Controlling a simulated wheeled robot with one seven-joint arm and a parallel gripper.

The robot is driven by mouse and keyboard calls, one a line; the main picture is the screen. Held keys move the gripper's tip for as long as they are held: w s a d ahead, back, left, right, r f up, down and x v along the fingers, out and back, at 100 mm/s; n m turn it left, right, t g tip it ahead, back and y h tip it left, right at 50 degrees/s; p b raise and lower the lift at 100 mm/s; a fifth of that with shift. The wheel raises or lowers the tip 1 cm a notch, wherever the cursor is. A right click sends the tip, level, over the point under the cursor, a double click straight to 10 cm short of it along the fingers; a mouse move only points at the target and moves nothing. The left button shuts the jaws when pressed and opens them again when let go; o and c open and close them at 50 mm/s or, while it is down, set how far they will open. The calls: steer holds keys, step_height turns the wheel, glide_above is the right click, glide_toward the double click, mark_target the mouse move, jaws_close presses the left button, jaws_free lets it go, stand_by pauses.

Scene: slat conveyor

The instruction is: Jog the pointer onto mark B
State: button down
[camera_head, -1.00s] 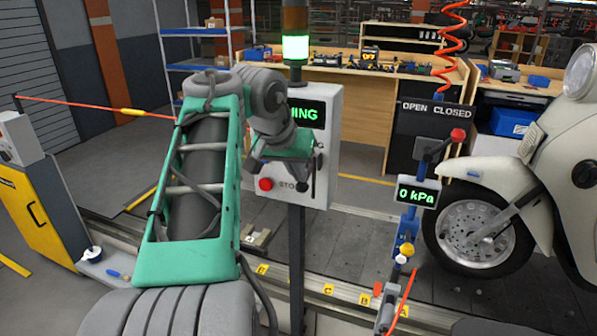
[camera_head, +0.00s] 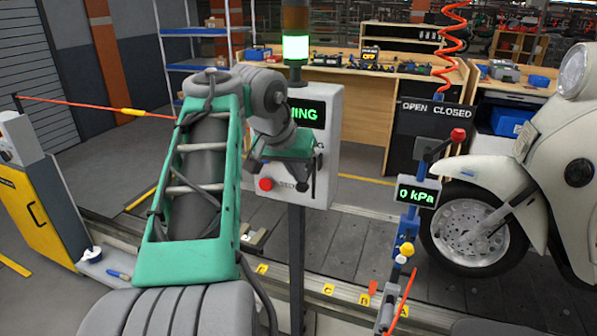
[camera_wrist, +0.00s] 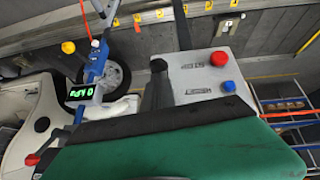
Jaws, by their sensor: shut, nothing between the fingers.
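The pointer (camera_head: 373,287) is a small orange-red wedge at the conveyor edge. It stands slightly right of the yellow tag of mark B (camera_head: 364,299) in the head view. My gripper (camera_head: 304,185) is in front of the light grey control box (camera_head: 328,130). The wrist view shows its dark, shut fingers (camera_wrist: 158,68) at the box's side; whether they touch a control there is hidden. A red stop button (camera_head: 265,184) and a blue button (camera_wrist: 229,87) are clear of the fingers. The box display, partly covered, reads "NING".
The lamp (camera_head: 296,47) above the box glows green. More yellow tags line the edge, C (camera_head: 328,289) to the left. A pale scooter (camera_head: 550,185) stands on the slats (camera_head: 350,240). A gauge (camera_head: 418,192) reads 0 kPa beside an "OPEN CLOSED" sign (camera_head: 437,110).

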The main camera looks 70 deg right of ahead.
steer(key=shift+f, duration=0.45)
steer(key=r+p, duration=0.5)
steer(key=shift+w+d, duration=0.2)
steer(key=shift+d, duration=0.1)
steer(key=p+v, duration=0.4)
steer(key=v, duration=0.5)
steer(key=shift+a, duration=0.55)
steer(key=shift+w+r, duration=0.1)
steer(key=shift+w, duration=0.05)
